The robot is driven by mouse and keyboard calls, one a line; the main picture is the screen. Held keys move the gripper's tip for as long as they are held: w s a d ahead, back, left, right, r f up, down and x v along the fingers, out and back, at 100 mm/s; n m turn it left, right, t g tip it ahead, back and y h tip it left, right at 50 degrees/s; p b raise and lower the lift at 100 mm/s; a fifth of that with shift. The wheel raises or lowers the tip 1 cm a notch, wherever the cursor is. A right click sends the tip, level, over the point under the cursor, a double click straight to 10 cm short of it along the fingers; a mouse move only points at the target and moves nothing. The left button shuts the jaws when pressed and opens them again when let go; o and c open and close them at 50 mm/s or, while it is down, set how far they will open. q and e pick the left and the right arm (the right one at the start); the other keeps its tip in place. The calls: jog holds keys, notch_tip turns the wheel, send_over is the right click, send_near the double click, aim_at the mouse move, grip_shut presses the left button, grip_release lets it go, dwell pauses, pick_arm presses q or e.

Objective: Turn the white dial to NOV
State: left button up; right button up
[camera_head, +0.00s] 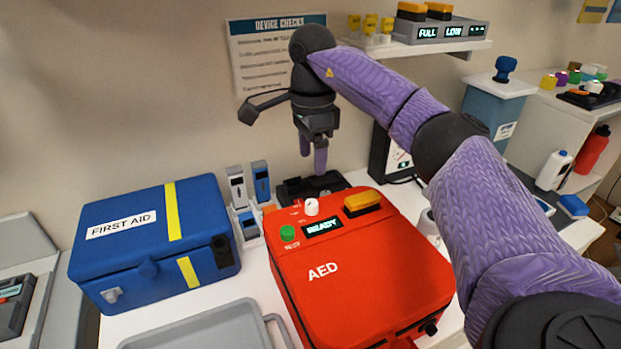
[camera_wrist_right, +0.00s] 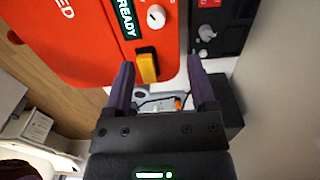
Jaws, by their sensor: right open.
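A small white dial (camera_head: 312,207) stands on the top panel of the red AED case (camera_head: 361,271), beside the READY display. The same dial (camera_wrist_right: 156,17) shows near the top of the right wrist view; I cannot read any NOV mark. A second pale knob (camera_wrist_right: 207,33) sits on a dark device behind the case. My right gripper (camera_head: 313,158) points down behind the AED, above that dark device. Its purple fingers (camera_wrist_right: 160,88) are apart with nothing held between them. My left gripper is not in view.
A yellow button (camera_head: 362,203) and a green button (camera_head: 287,233) are on the AED. A blue first aid box (camera_head: 140,243) stands left, with small testers (camera_head: 240,190) between. A grey tray (camera_head: 205,328) lies in front. A wall shelf (camera_head: 440,47) hangs above.

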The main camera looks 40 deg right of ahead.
aim_at(312, 202)
jog(key=f+b, duration=0.1)
jog(key=f, duration=0.3)
jog(key=f+b, duration=0.1)
jog(key=f, duration=0.3)
jog(key=shift+s+a+f+b, duration=0.2)
jog(key=shift+f+b, duration=0.1)
jog(key=shift+f, duration=0.55)
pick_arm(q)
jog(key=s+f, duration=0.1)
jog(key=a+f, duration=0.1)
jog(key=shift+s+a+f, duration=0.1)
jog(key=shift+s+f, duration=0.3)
pick_arm(e)
grip_shut()
